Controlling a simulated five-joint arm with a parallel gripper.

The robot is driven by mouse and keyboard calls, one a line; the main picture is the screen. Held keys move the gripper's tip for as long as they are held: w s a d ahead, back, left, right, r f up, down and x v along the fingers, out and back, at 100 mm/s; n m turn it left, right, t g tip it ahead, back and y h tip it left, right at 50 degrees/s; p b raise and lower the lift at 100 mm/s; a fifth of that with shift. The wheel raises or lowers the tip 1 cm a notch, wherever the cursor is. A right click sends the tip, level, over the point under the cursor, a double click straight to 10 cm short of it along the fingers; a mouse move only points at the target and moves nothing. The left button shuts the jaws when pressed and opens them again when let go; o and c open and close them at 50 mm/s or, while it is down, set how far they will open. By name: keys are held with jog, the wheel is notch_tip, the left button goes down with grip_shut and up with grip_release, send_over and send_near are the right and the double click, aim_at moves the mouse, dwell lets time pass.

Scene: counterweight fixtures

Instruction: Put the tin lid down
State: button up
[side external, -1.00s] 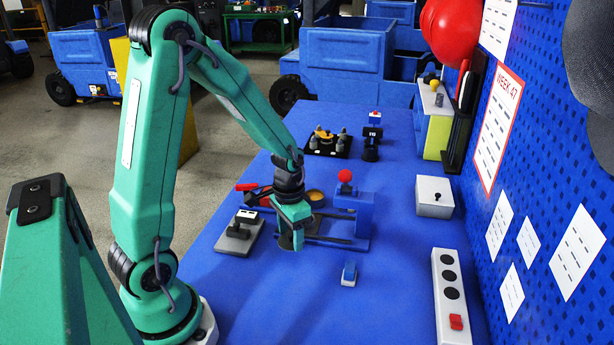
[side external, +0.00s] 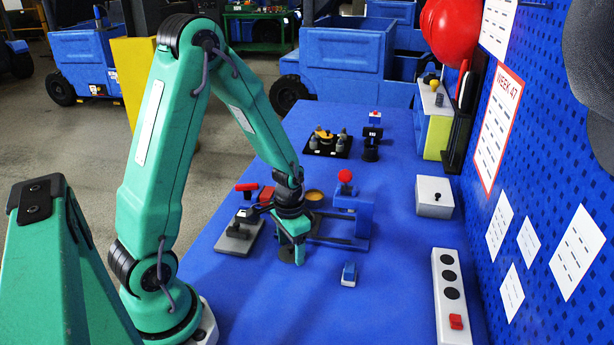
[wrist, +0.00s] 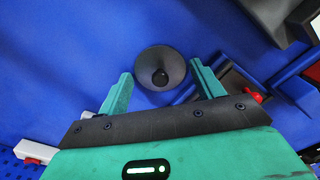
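My gripper (wrist: 162,70) is open, one finger on each side of the disc, with thin blue gaps between disc and fingers. In the side view my gripper (side external: 294,252) points down low over the blue table, and part of the lid (side external: 285,254) shows beside it. The fingers hide the rest of the lid there. The lid appears to lie on the table.
Close behind my gripper stands a blue fixture (side external: 362,217) with a red ball (side external: 345,176) and dark rails. A grey plate with a black clamp (side external: 238,238) is to the left. A small blue-and-white switch (side external: 349,274) is to the right. The front table is clear.

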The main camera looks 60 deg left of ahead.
aim_at(291, 247)
jog(key=shift+r, duration=0.2)
notch_tip(291, 247, up, 12)
dwell(0.9)
dwell(0.6)
jog(key=s+d+r+t, duration=0.5)
jog(key=s+d+r, duration=0.3)
jog(key=r, duration=0.4)
jog(key=shift+s+d+t, duration=0.3)
jog(key=shift+s+d, duration=0.1)
jog(key=shift+s, duration=0.1)
